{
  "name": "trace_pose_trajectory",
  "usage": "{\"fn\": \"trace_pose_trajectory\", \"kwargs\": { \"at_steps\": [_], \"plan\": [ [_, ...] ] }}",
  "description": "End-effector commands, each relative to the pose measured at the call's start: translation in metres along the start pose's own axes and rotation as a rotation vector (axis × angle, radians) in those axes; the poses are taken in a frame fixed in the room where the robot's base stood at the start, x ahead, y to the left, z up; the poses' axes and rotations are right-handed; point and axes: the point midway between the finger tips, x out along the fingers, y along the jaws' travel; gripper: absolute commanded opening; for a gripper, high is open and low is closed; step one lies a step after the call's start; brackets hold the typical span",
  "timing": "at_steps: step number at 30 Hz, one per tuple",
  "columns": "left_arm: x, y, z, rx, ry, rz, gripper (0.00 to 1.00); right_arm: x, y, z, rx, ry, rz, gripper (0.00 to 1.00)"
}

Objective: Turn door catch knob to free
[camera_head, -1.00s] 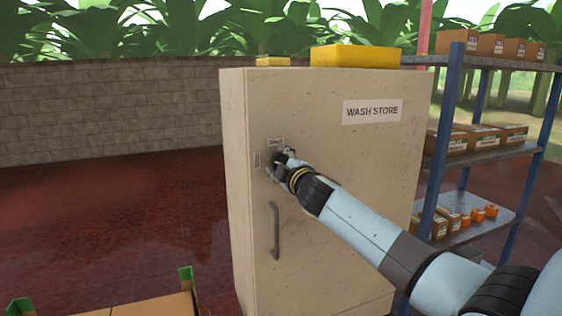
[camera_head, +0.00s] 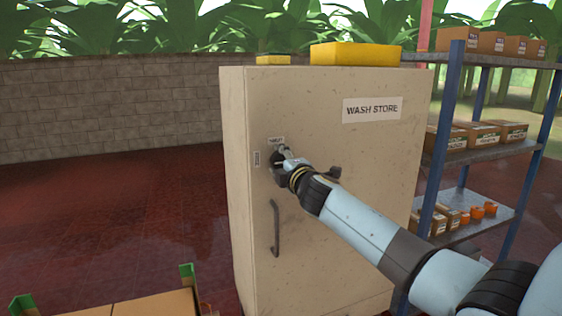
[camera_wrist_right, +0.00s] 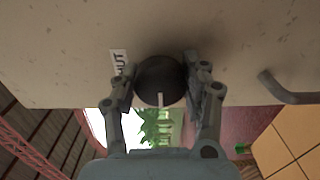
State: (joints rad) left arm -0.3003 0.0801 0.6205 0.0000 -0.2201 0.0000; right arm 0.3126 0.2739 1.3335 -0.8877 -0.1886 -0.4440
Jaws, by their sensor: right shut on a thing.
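The door catch is a round black knob (camera_head: 276,160) on the upper left of the beige cabinet door. It fills the middle of the right wrist view (camera_wrist_right: 160,78), where a white line on it points toward the picture's bottom, not at the label "SHUT" (camera_wrist_right: 118,64) on the left. My right gripper (camera_head: 281,161) is shut on the knob, one finger on each side in the right wrist view (camera_wrist_right: 160,88). A small label (camera_head: 277,140) sits above the knob and another (camera_head: 256,158) to its left, too small to read. My left gripper is out of view.
The cabinet (camera_head: 340,210) is closed, with a dark handle (camera_head: 275,228) below the knob and a "WASH STORE" sign (camera_head: 372,109). A blue-post shelf rack (camera_head: 487,149) with boxes stands right. Crates (camera_head: 150,306) are at the lower left. The red floor at left is clear.

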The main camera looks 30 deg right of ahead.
Motion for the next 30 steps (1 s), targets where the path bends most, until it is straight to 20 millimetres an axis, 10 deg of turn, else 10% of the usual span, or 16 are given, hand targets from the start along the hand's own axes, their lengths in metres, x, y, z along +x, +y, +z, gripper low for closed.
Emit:
{"fn": "trace_pose_trajectory", "kwargs": {
  "at_steps": [5, 6, 11, 22, 30],
  "plan": [
    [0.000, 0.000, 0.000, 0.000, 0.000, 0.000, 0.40, -0.001, -0.003, 0.000, -0.001, 0.000, -0.004, 0.13],
    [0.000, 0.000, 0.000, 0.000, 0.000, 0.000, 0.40, -0.001, -0.003, 0.000, -0.001, 0.000, -0.004, 0.50],
    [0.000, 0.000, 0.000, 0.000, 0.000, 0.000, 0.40, -0.001, -0.002, 0.000, 0.000, 0.000, -0.003, 0.71],
    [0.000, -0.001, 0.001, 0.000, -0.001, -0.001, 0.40, -0.008, -0.002, 0.000, 0.000, 0.000, -0.002, 0.71],
    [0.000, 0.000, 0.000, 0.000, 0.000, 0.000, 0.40, -0.062, -0.002, 0.000, -0.001, 0.002, -0.003, 0.71]
  ]
}}
